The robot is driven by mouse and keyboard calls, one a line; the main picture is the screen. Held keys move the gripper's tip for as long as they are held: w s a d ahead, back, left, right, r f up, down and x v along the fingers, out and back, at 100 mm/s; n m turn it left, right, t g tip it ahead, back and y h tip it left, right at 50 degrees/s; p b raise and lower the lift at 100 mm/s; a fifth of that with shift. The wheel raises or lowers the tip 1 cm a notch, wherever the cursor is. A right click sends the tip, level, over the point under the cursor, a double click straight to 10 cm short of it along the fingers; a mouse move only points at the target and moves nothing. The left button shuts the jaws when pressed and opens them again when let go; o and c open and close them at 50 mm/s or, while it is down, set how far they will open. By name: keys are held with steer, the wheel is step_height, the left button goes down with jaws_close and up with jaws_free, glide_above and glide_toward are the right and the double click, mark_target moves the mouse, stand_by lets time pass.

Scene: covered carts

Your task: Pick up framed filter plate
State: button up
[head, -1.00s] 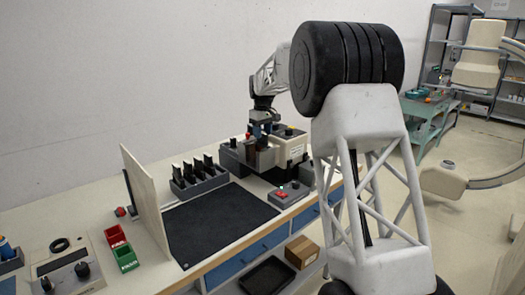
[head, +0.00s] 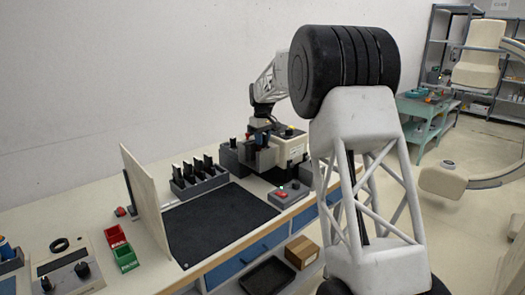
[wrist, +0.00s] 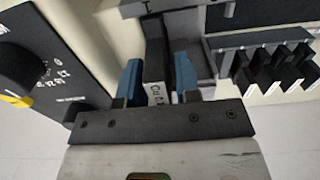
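A dark framed filter plate (wrist: 155,60) with a white label reading "Cu" stands in a slot of the grey and beige machine (head: 291,147). In the wrist view it lies between the blue fingertips of my gripper (wrist: 157,82). The fingers stand on either side of it, with a gap visible on the right side, so the gripper looks open around it. In the head view my gripper (head: 262,138) is low over the machine, and the plate is hard to make out there. The plate's lower part is hidden.
A rack (head: 200,183) holds several dark plates left of the machine, also in the wrist view (wrist: 262,88). A dark mat (head: 220,222) lies clear in front. An upright board (head: 147,207), a red-buttoned box (head: 288,195) and a knobbed panel (wrist: 45,75) stand nearby.

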jaws_close()
steer(key=shift+r, duration=0.15)
step_height(320, 180, up, 18)
stand_by(0.8)
stand_by(0.5)
